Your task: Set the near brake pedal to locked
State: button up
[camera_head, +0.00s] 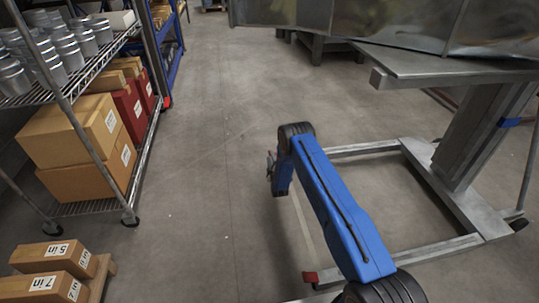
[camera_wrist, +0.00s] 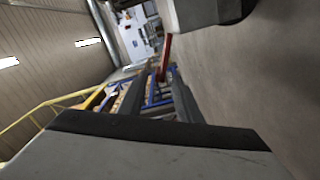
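A small red pedal (camera_head: 310,277) sits at the near end of the lift cart's base (camera_head: 430,250), low over the floor, left of my blue arm. I take it as the near brake pedal; whether it is locked I cannot tell. My gripper (camera_head: 270,165) is at the far end of my arm, above the floor, beyond the pedal and apart from it. No pedal is clearly recognisable there.
The cart's column (camera_head: 480,130) and sheet-metal duct (camera_head: 400,22) stand at right, with a caster (camera_head: 518,224) below. A wire shelf (camera_head: 90,203) with boxes and cans stands at left. Boxes (camera_head: 55,257) lie at lower left. The middle floor is clear.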

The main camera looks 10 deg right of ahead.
jog(key=shift+w, duration=2.25)
grip_shut()
